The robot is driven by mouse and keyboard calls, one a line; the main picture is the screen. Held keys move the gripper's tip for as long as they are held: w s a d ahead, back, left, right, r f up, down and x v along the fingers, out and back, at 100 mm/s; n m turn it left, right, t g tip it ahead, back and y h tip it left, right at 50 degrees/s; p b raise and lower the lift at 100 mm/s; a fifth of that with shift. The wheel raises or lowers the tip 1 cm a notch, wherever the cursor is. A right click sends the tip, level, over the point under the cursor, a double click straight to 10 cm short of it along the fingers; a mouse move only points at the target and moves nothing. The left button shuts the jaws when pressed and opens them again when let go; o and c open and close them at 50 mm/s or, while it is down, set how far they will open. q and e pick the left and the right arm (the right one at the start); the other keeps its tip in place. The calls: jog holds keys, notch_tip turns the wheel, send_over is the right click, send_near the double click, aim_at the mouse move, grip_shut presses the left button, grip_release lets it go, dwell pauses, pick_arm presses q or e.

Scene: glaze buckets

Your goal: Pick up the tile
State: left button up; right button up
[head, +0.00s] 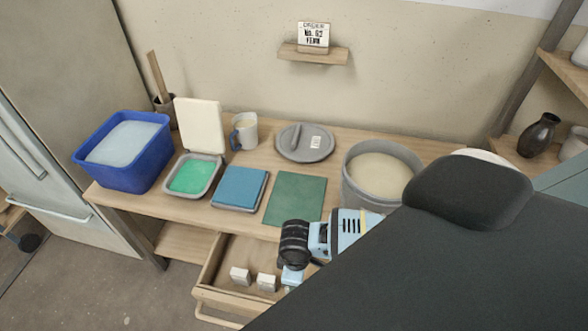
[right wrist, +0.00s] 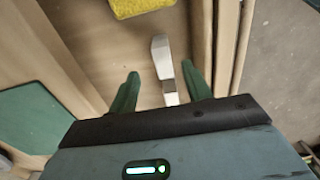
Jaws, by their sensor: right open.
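A small pale tile (right wrist: 161,62) is in the open drawer (head: 208,268), seen from above in the right wrist view as a narrow white and grey piece. My right gripper (right wrist: 161,82) is open above the drawer, with its green fingers on either side of the tile. I see a gap on each side; how far the fingertips are above the drawer floor I cannot tell. In the head view, two small whitish blocks (head: 240,275) (head: 266,282) stand in the drawer, left of my right wrist, which hides part of the drawer. My left gripper is not in view.
A yellow sponge (right wrist: 140,6) lies in the drawer. On the table are a blue tub (head: 122,176), a lidded tray of green glaze (head: 190,177), a blue slab (head: 239,186), a green mat (head: 294,199), a mug (head: 245,130), a grey lid (head: 305,143) and a bucket (head: 379,172).

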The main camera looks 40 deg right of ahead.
notch_tip(320, 180, down, 2)
jog(key=shift+s+a+f, duration=0.1)
jog(key=shift+f, duration=0.05)
jog(key=shift+a+f+b, duration=0.15)
jog(key=shift+f+b, duration=0.5)
jog(key=shift+f, duration=2.1)
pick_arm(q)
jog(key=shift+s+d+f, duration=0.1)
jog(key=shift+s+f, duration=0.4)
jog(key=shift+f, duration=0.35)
pick_arm(e)
jog(key=shift+c, duration=0.2)
jog(key=c, duration=1)
grip_shut()
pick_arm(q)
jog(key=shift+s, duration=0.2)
